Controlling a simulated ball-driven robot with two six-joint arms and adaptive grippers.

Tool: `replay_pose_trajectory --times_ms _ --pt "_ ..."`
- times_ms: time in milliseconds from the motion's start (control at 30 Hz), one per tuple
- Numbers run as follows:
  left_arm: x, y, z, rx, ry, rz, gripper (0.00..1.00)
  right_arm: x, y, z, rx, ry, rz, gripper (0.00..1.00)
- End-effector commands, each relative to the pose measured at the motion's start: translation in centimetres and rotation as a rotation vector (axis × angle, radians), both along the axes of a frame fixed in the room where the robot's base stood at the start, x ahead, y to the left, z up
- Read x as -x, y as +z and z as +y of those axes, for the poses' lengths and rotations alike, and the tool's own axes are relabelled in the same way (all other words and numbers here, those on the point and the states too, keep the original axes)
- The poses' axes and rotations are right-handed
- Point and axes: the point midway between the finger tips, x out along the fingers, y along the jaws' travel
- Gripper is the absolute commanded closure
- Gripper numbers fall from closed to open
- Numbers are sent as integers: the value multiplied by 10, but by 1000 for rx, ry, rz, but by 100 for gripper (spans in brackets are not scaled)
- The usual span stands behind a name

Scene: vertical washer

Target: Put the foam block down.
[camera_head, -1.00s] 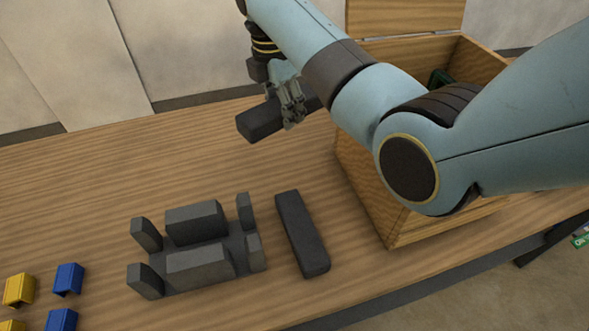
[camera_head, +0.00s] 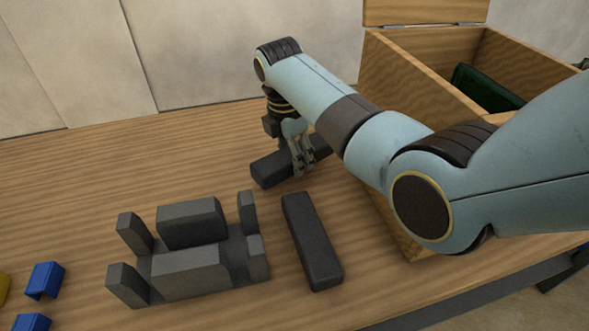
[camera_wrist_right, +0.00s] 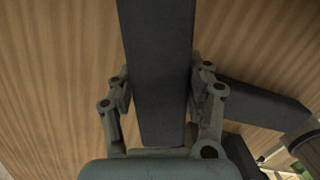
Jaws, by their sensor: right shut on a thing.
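The dark grey foam block (camera_head: 270,172) is a long bar at the middle of the head view. My right gripper (camera_head: 303,162) is shut on it, with fingers on both sides. The arm hides part of the block's far end. The block lies low at the table surface; I cannot tell for sure whether it touches. In the right wrist view, the held block (camera_wrist_right: 158,65) runs upward between the fingers (camera_wrist_right: 160,95). My left gripper is not in view.
A second dark bar (camera_head: 312,242) lies on the wooden table (camera_head: 90,180), close in front of the held one. A grey slotted holder (camera_head: 190,252) stands left of it. An open wooden box (camera_head: 405,85) with a dark green item (camera_head: 485,88) is at right. Blue clips (camera_head: 45,280) lie at lower left.

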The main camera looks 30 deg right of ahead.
Motion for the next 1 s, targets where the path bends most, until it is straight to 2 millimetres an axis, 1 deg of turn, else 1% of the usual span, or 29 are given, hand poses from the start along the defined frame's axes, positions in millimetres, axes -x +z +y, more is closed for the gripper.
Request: replay_pose_trajectory --times_ms 100,233,633,667,800,833,1000 --pt "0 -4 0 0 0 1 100 1 -19 0 0 0 2 71" --pt "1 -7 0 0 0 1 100 0 -35 0 0 -1 1 71" --pt "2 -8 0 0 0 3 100 0 -40 0 0 -1 0 71" --pt "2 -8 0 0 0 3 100 0 -40 0 0 -1 0 46" --pt "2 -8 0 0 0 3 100 0 -39 0 0 -1 0 28" --pt "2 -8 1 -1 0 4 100 0 -39 0 0 -1 0 26" --pt "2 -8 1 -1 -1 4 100 0 -39 0 0 -1 0 26"
